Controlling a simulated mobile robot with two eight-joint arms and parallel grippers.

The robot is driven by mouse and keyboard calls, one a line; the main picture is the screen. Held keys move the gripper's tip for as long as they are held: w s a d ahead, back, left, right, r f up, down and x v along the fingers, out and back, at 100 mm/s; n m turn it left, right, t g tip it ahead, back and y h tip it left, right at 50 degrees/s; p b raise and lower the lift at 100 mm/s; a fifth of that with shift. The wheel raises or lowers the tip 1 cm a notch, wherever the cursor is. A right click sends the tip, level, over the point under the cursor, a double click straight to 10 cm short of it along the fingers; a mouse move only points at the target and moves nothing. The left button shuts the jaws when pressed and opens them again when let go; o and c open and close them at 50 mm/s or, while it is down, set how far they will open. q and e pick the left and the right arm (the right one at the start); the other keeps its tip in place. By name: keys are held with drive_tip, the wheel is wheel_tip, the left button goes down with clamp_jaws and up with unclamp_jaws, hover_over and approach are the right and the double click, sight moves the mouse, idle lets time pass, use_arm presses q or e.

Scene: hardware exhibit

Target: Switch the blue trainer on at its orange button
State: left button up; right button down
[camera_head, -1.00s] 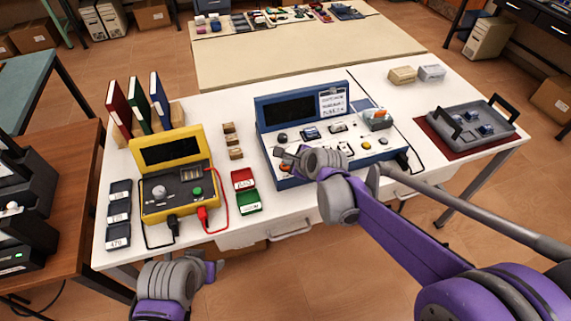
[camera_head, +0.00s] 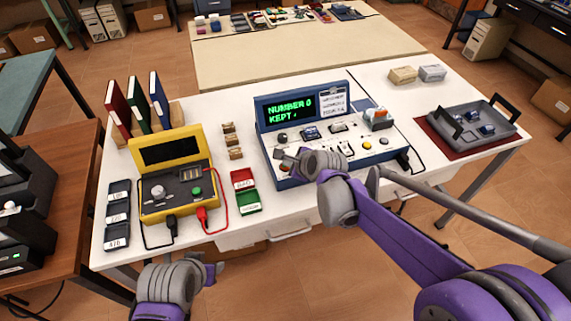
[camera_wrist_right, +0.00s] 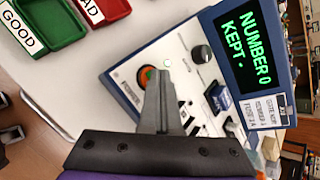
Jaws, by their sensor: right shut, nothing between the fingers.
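The blue trainer (camera_head: 290,183) stands on the white table, its lid screen (camera_head: 290,109) lit with green text, "NUMBER 0 KEPT". The text also shows on the trainer in the right wrist view (camera_wrist_right: 247,38). Whether the tips touch the button I cannot tell. My left gripper (camera_head: 214,271) hangs before the table's front edge; its jaws are unclear.
A yellow tester (camera_head: 151,209) with cables stands left of the trainer. A red tray (camera_head: 243,180) and a green tray (camera_head: 248,202) lie between them. A grey tray (camera_head: 484,139) is at the right. My right forearm crosses the table's front edge.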

sight(286, 168)
drive_tip(key=shift+r+p, duration=0.3)
drive_tip(key=shift+r, duration=0.15)
drive_tip(key=shift+r, duration=0.15)
wheel_tip(286, 168, up, 6)
drive_tip(key=p, duration=0.3)
drive_tip(key=shift+p, duration=0.3)
idle(1.0)
drive_tip(key=shift+a, duration=0.4)
drive_tip(key=shift+d, duration=0.1)
